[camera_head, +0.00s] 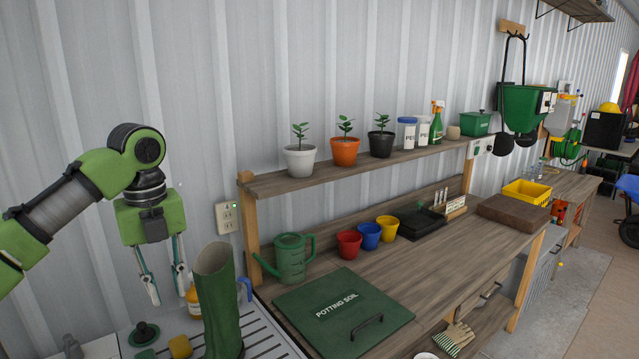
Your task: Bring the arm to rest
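My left arm comes in from the left in the head view, with its green and dark links bent over at the elbow. My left gripper (166,285) points down in front of the metal wall, its two thin fingers apart with nothing between them. It hangs just left of a tall green rubber boot (218,300) and above a grey ribbed surface. An orange-brown bottle (193,300) stands behind, between the gripper and the boot. My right gripper does not show.
A wooden potting bench (430,262) fills the middle, with a green potting soil lid (345,318), a watering can (293,258) and small coloured pots. A shelf (375,160) above holds potted plants and bottles. A dark green plunger-like thing (144,334) sits below the gripper.

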